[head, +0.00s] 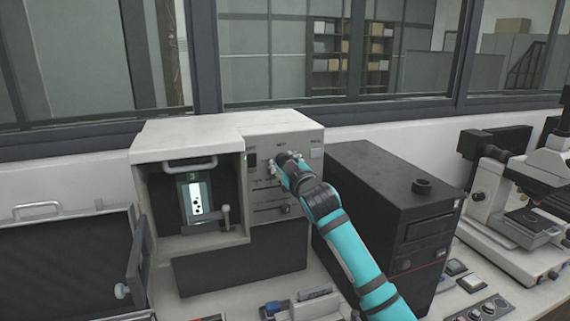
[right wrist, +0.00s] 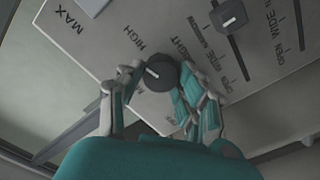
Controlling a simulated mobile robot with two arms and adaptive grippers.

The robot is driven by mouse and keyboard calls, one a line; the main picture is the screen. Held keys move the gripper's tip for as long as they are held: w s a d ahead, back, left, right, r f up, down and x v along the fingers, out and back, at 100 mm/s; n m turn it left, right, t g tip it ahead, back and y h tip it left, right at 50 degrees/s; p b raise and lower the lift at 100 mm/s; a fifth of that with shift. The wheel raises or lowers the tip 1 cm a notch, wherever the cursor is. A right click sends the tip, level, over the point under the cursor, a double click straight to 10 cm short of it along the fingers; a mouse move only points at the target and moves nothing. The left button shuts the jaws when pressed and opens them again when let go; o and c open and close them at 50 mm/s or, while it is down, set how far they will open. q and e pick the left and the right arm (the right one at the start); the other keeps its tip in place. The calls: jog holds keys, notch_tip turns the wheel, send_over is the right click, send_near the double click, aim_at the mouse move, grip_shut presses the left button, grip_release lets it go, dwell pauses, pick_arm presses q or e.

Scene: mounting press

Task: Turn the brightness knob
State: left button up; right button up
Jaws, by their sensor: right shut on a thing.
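The brightness knob (right wrist: 160,72) is a dark round knob with a white pointer line, on the grey control panel (right wrist: 130,30) in the right wrist view. Printed words including HIGH, MAX and a partly covered one ending in RIGHT stand around it. My right gripper (right wrist: 157,80) has its fingers on both sides of the knob and is shut on it. In the head view my right gripper (head: 287,163) is at the upper part of the front panel of the white machine (head: 215,128) and hides the knob. My left gripper is not in view.
Sliders (right wrist: 230,15) sit beside the knob on the panel. A black computer case (head: 385,175) stands close right of my arm, then a microscope (head: 500,190).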

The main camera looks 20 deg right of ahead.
jog(key=shift+f+m, duration=0.2)
jog(key=shift+m, duration=0.4)
jog(key=o, duration=0.9)
jog(key=shift+o, duration=1.2)
jog(key=shift+r, duration=0.15)
jog(key=shift+s, duration=0.1)
jog(key=s, duration=1.2)
jog(key=shift+d, duration=0.2)
jog(key=shift+w, duration=0.1)
